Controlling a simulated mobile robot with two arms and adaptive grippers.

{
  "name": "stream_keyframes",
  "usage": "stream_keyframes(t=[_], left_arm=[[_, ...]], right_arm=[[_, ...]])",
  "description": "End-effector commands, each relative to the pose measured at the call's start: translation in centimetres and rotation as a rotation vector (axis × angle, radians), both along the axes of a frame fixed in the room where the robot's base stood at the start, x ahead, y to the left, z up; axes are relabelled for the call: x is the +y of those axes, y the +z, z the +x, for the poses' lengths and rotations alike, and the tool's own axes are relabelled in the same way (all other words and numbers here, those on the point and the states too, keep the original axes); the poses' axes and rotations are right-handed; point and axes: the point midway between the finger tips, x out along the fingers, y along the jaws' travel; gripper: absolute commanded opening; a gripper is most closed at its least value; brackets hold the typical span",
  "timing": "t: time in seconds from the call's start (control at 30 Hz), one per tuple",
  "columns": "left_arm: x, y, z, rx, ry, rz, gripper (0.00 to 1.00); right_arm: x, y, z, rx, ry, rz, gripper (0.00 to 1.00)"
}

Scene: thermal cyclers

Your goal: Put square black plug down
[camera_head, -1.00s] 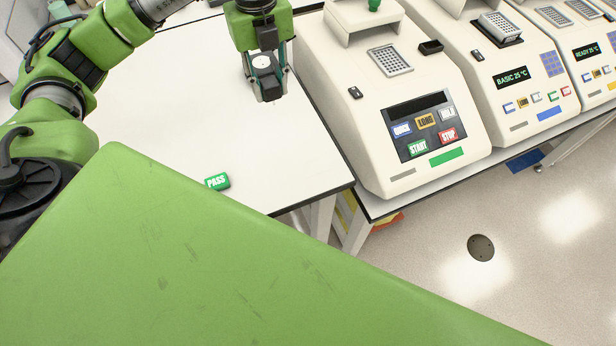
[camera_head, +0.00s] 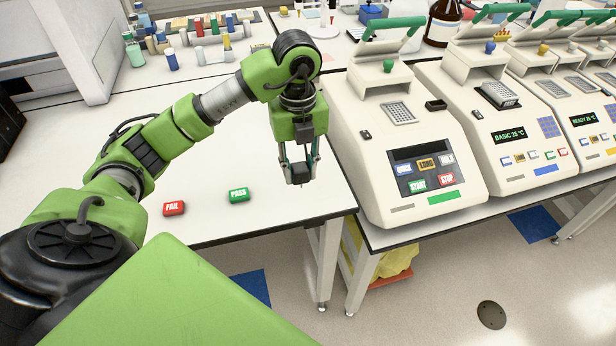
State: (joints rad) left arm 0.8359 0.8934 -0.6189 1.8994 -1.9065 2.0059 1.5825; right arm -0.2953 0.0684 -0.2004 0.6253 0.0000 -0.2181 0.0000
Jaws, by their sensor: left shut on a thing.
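My left gripper (camera_head: 300,178) points down over the right part of the white table, close to the first thermal cycler (camera_head: 400,150). It is shut on a small dark block, the square black plug (camera_head: 299,172), between its fingertips. The fingers partly hide the plug. I cannot tell whether the plug touches the table top. My right gripper is not in view.
A green PASS button (camera_head: 238,195) and a red FAIL button (camera_head: 174,208) lie on the white table (camera_head: 235,160), left of the gripper. Several tubes and bottles stand at the back. More thermal cyclers (camera_head: 510,130) line the right bench. The table around the gripper is mostly clear.

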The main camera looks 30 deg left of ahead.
Motion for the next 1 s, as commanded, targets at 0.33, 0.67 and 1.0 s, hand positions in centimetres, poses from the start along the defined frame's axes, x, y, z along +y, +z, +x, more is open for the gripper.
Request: stream_keyframes(t=[0.33, 0.67, 1.0], left_arm=[[1.7, -5.1, 5.0, 0.002, 0.001, -0.001, 0.00], [2.1, -7.5, 6.1, 0.002, -0.001, 0.001, 0.00], [2.2, -9.7, 6.1, -0.002, -0.002, 0.001, 0.00]], right_arm=[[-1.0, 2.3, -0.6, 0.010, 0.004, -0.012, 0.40], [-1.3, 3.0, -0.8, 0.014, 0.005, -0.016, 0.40], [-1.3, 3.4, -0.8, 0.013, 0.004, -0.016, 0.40]])
